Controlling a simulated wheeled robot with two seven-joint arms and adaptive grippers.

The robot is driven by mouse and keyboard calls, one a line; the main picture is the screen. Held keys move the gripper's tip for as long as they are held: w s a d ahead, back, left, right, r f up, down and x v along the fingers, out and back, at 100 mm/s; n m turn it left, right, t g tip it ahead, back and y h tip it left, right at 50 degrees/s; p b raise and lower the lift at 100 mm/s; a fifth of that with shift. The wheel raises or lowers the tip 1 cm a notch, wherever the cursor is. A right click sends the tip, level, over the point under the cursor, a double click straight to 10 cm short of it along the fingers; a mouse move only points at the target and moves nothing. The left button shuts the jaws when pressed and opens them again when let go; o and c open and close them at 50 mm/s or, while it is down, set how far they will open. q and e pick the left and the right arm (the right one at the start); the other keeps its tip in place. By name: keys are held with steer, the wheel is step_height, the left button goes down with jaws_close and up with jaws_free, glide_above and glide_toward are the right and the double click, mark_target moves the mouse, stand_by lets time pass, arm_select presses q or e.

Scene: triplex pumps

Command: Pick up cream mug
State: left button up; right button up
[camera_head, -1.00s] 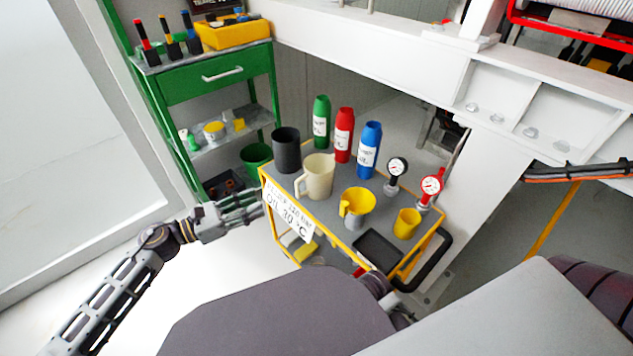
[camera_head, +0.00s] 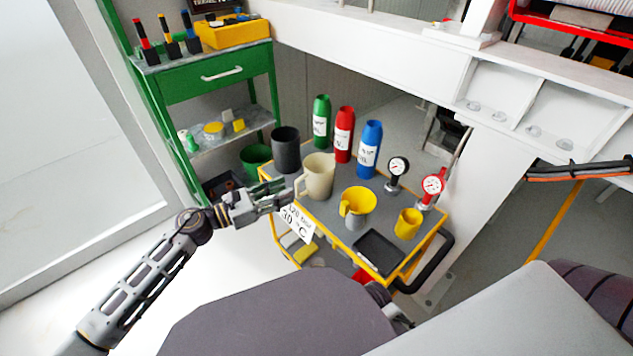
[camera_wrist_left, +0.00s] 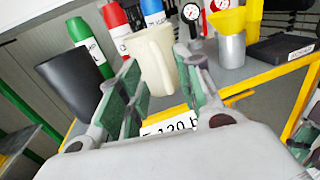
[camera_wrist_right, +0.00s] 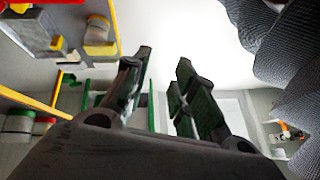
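The cream mug (camera_head: 319,176) stands upright on the trolley's grey top, with its handle on the left side. My left gripper (camera_head: 282,194) is just left of the mug, at the trolley's left edge, with its fingers pointing toward the handle. In the left wrist view the mug (camera_wrist_left: 152,58) shows beyond and between the two open fingers (camera_wrist_left: 158,85), apparently not held. My right gripper shows in the right wrist view (camera_wrist_right: 160,85), open and empty. In the head view its fingers are hidden.
A green shelf (camera_head: 222,75) stands behind at left.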

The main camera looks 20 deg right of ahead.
mark_target(297, 183)
steer(key=shift+r, duration=0.15)
arm_select(q)
steer(key=shift+d, duration=0.1)
arm_select(e)
steer(key=shift+w, duration=0.15)
